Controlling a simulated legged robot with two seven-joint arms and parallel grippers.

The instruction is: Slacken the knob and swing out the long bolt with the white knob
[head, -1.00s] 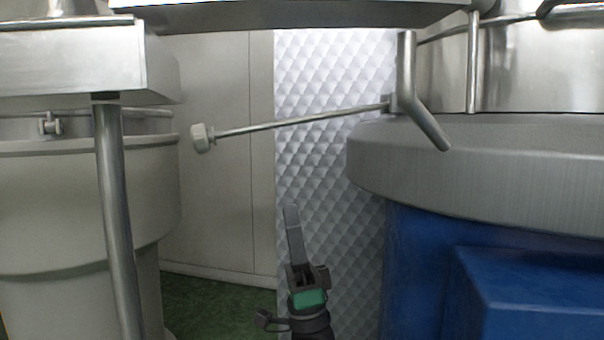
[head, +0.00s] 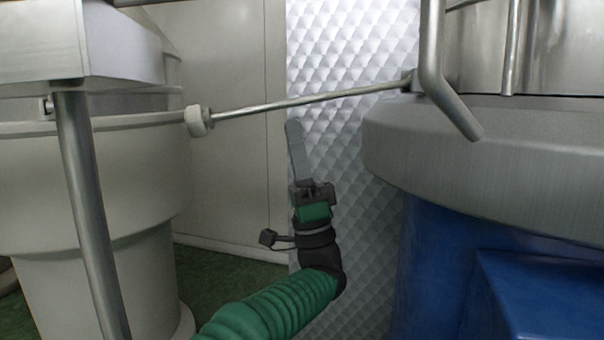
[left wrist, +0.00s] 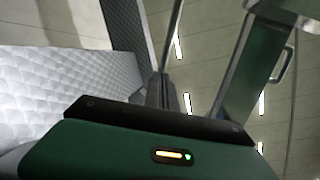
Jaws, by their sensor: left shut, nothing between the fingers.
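The long bolt (head: 300,101) is a thin metal rod in the head view. It runs from a bracket by the steel machine on the right, out to the left and slightly down. The white knob (head: 198,121) sits at its left end, in front of the pale vat. My left gripper (head: 294,128) points up just below the rod, right of the knob, with its fingers shut and empty. I cannot tell whether the fingertips touch the rod. In the left wrist view the shut fingers (left wrist: 160,90) point up, with a thin rod near their tips. My right gripper is not in view.
A pale vat (head: 100,190) and a slanted metal leg (head: 88,200) stand at the left. A steel rim (head: 490,150) over a blue base (head: 540,300) fills the right. A bent metal handle (head: 440,80) hangs over the rim. A quilted metal panel (head: 345,50) stands behind.

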